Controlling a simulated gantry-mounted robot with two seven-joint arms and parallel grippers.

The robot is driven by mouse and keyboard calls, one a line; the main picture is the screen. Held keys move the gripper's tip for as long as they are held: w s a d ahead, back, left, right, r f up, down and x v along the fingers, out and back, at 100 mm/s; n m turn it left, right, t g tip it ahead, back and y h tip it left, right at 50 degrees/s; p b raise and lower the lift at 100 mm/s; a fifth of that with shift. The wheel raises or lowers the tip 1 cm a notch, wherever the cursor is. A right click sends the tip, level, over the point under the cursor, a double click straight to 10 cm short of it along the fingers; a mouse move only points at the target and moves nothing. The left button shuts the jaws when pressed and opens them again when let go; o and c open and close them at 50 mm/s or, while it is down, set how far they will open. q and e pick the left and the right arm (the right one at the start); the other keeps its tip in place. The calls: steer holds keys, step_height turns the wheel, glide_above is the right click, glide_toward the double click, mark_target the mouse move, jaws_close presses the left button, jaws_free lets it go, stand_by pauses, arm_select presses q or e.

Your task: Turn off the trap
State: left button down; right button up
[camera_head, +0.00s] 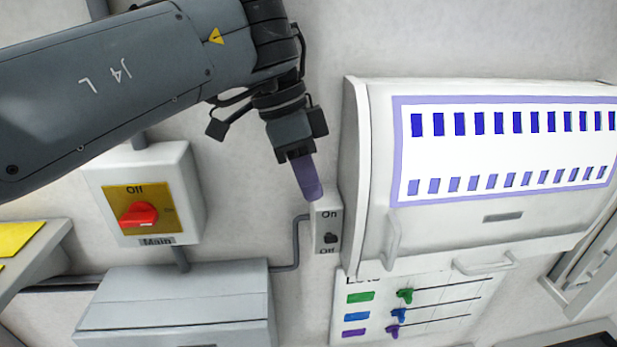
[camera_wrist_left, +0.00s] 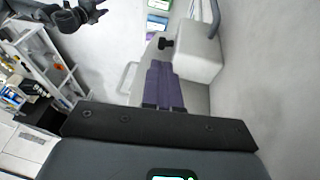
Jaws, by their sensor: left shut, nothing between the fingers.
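A small light-grey switch box (camera_head: 322,226) marked "On" above and "Off" below is on the wall, left of the large white cabinet. Its dark lever (camera_head: 331,238) sits low, nearer the "Off" mark. In the left wrist view the pale box (camera_wrist_left: 203,55) and its dark lever (camera_wrist_left: 165,43) show just beyond the fingers. My left gripper (camera_head: 310,190) is shut and empty, its purple fingers pointing down at the top of the box. Whether they touch it I cannot tell. The fingers also show in the left wrist view (camera_wrist_left: 164,80).
A main switch box (camera_head: 193,205) with a red knob (camera_head: 138,214) is on the left. A grey box (camera_head: 170,290) is below it. The white cabinet (camera_head: 360,180) with a handle stands close right of my gripper. A panel with coloured levers (camera_head: 425,312) is below it.

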mark_target(329, 238)
arm_select(q)
steer(key=x, duration=0.7)
steer(key=shift+f+p, duration=0.25)
steer(key=shift+p, duration=0.15)
